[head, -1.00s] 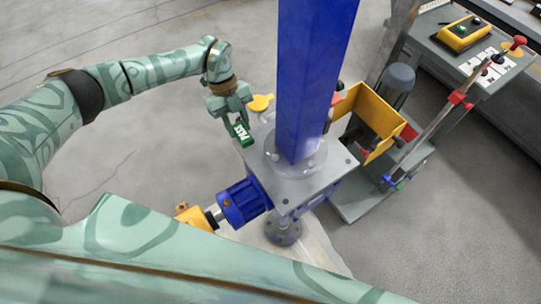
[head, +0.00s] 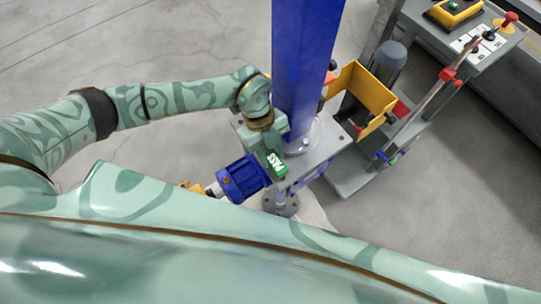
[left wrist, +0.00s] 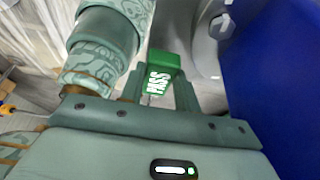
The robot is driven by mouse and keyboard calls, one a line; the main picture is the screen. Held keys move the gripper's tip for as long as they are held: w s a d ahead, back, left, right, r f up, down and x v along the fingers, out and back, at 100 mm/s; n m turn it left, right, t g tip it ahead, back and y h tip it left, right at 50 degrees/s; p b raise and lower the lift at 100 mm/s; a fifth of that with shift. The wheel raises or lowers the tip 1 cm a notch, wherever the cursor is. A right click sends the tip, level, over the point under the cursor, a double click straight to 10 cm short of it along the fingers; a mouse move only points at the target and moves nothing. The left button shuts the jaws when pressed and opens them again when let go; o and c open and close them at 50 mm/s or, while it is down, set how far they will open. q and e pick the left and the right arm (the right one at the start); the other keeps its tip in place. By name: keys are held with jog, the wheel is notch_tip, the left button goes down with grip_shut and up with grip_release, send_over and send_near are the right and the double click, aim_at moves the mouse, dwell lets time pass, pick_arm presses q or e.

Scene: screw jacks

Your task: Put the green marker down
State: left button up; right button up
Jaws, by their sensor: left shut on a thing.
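The green marker (head: 275,163), with "PASS" in white on its side, is held by my left gripper (head: 268,152) over the near part of the grey top plate of the screw jack (head: 316,150). I cannot tell whether the marker touches the plate. The marker also shows in the left wrist view (left wrist: 160,72), between the fingers of the left gripper (left wrist: 162,92). The blue column (head: 302,70) of the jack stands just behind the gripper. My right gripper does not show.
A blue motor (head: 240,180) sits at the plate's left side. The grey floor at left is clear.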

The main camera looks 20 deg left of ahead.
aim_at(269, 154)
pick_arm(q)
jog(key=shift+f, duration=1.5)
jog(key=shift+f, duration=0.1)
jog(key=o, duration=0.8)
jog(key=v, duration=1.2)
jog(key=shift+p, duration=0.4)
